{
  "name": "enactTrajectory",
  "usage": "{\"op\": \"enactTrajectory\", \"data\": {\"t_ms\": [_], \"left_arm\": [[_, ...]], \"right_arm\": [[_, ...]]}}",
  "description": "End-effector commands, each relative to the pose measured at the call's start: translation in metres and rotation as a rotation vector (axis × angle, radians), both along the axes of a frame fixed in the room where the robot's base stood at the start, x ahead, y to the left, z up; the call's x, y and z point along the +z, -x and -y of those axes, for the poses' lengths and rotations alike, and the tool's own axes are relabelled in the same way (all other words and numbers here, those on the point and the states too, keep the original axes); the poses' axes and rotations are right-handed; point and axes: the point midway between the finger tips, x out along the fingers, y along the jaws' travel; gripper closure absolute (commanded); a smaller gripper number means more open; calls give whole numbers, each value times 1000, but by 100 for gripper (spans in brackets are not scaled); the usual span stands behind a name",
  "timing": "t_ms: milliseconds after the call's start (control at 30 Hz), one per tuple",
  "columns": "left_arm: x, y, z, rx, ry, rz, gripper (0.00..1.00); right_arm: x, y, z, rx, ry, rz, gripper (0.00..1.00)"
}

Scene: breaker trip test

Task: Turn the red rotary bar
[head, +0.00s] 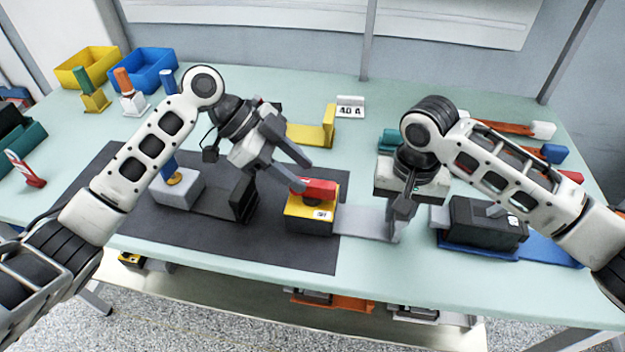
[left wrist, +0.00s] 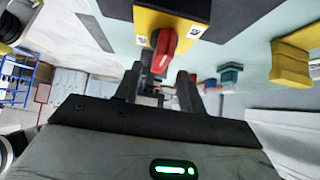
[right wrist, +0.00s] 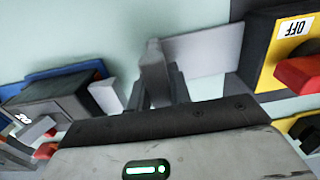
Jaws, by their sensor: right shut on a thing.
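The red rotary bar (head: 318,187) sits on top of a yellow and black switch box (head: 310,213) at the mat's right edge. My left gripper (head: 301,173) is open, its fingertips close to the bar. In the left wrist view the red bar (left wrist: 163,48) shows between and just beyond the fingertips; contact cannot be told. My right gripper (head: 402,210) is shut on the upright end of a grey plate (head: 362,222) that extends from the box's right side. In the right wrist view, the box (right wrist: 270,45) carries a label reading OFF.
A black device (head: 485,222) on a blue base stands right of my right gripper. A grey block (head: 180,190) with a blue-handled tool stands left on the dark mat (head: 270,248). A yellow bracket (head: 328,125) is behind. The mat's front is clear.

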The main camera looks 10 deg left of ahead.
Motion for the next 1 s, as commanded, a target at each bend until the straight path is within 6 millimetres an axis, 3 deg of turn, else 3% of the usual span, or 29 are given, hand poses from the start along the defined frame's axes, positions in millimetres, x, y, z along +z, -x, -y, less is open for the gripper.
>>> {"op": "enactTrajectory", "data": {"t_ms": [300,633,800,1000], "left_arm": [[-28,1,28,0,1,0,60],[-31,0,30,0,-1,1,60],[-30,0,30,0,-1,1,100],[-30,0,30,4,-1,1,100]], "right_arm": [[1,0,0,0,-1,1,100],[1,0,0,0,-1,1,100],[1,0,0,0,-1,1,100],[0,0,0,0,-1,1,100]]}}
